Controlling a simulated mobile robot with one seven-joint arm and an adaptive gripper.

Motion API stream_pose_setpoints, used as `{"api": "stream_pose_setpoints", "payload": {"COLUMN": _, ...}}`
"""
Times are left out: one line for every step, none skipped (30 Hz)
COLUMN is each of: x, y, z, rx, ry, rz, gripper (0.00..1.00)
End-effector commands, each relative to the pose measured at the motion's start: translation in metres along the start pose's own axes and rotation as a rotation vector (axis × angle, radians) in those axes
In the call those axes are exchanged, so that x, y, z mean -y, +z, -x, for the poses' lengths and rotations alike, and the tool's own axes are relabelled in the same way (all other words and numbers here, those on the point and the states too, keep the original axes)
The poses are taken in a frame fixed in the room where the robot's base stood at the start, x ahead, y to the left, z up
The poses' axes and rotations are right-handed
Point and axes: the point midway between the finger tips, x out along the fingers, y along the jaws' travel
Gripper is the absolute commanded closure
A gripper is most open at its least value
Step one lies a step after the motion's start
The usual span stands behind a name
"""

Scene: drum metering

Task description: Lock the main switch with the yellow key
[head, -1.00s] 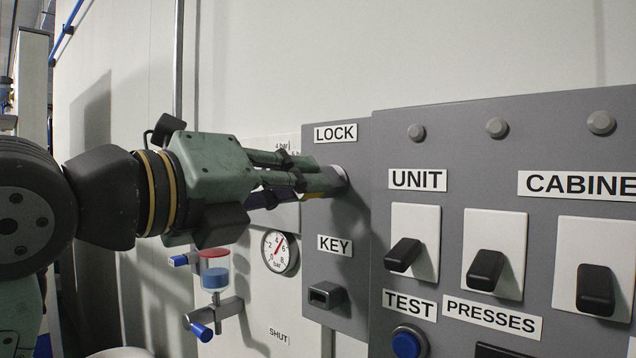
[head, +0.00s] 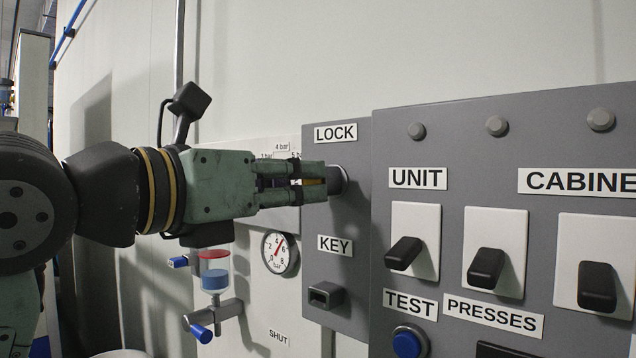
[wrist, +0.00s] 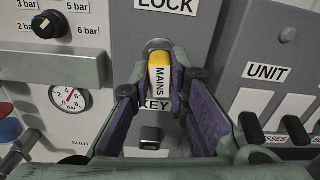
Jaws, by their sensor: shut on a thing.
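My gripper (head: 318,181) is at the lock (head: 339,179) under the LOCK label. It is shut on the yellow key (wrist: 160,82), whose tag reads MAINS in the wrist view. A sliver of yellow shows between the fingers in the head view. The key's far end meets the lock's round collar (wrist: 158,45); how deep it sits is hidden. The KEY holder (head: 326,295) below looks empty.
Right of the lock, a grey panel carries the UNIT switch (head: 403,254), more black switches and a blue TEST button (head: 409,342). Left and below are a pressure gauge (head: 280,252), a black regulator knob (wrist: 50,25) and a blue-handled valve (head: 202,331).

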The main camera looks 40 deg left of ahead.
Motion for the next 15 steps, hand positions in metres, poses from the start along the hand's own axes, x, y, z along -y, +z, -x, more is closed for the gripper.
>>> {"api": "stream_pose_setpoints", "payload": {"x": 0.0002, "y": -0.001, "z": 0.0, "rx": -0.002, "ry": 0.0, "rz": -0.054, "gripper": 1.0}}
{"api": "stream_pose_setpoints", "payload": {"x": 0.0002, "y": -0.0009, "z": 0.0, "rx": -0.002, "ry": 0.0, "rz": -0.083, "gripper": 1.0}}
{"api": "stream_pose_setpoints", "payload": {"x": 0.0003, "y": -0.0009, "z": -0.0001, "rx": -0.002, "ry": -0.001, "rz": -0.113, "gripper": 1.0}}
{"api": "stream_pose_setpoints", "payload": {"x": 0.0003, "y": -0.0008, "z": -0.0001, "rx": -0.002, "ry": -0.001, "rz": -0.129, "gripper": 1.0}}
{"api": "stream_pose_setpoints", "payload": {"x": 0.0003, "y": -0.0008, "z": -0.0001, "rx": -0.002, "ry": -0.001, "rz": -0.14, "gripper": 1.0}}
{"api": "stream_pose_setpoints", "payload": {"x": 0.0003, "y": -0.0008, "z": 0.0, "rx": -0.002, "ry": -0.001, "rz": -0.147, "gripper": 1.0}}
{"api": "stream_pose_setpoints", "payload": {"x": 0.0003, "y": -0.0007, "z": 0.0, "rx": -0.002, "ry": 0.0, "rz": -0.149, "gripper": 1.0}}
{"api": "stream_pose_setpoints", "payload": {"x": 0.0003, "y": -0.0007, "z": -0.0001, "rx": -0.002, "ry": 0.0, "rz": -0.149, "gripper": 1.0}}
{"api": "stream_pose_setpoints", "payload": {"x": 0.0003, "y": -0.0007, "z": -0.0001, "rx": -0.002, "ry": 0.0, "rz": -0.149, "gripper": 1.0}}
{"api": "stream_pose_setpoints", "payload": {"x": 0.0003, "y": -0.0007, "z": -0.0001, "rx": -0.002, "ry": 0.0, "rz": -0.148, "gripper": 1.0}}
{"api": "stream_pose_setpoints", "payload": {"x": 0.0003, "y": -0.0007, "z": -0.0001, "rx": -0.002, "ry": 0.0, "rz": -0.148, "gripper": 1.0}}
{"api": "stream_pose_setpoints", "payload": {"x": 0.0003, "y": -0.0007, "z": -0.0001, "rx": -0.002, "ry": 0.0, "rz": -0.148, "gripper": 1.0}}
{"api": "stream_pose_setpoints", "payload": {"x": 0.0003, "y": -0.0007, "z": -0.0001, "rx": -0.002, "ry": 0.0, "rz": -0.148, "gripper": 1.0}}
{"api": "stream_pose_setpoints", "payload": {"x": 0.0003, "y": -0.0008, "z": -0.0001, "rx": -0.002, "ry": 0.0, "rz": -0.148, "gripper": 1.0}}
{"api": "stream_pose_setpoints", "payload": {"x": 0.0003, "y": -0.0008, "z": -0.0003, "rx": -0.002, "ry": 0.0, "rz": -0.148, "gripper": 1.0}}
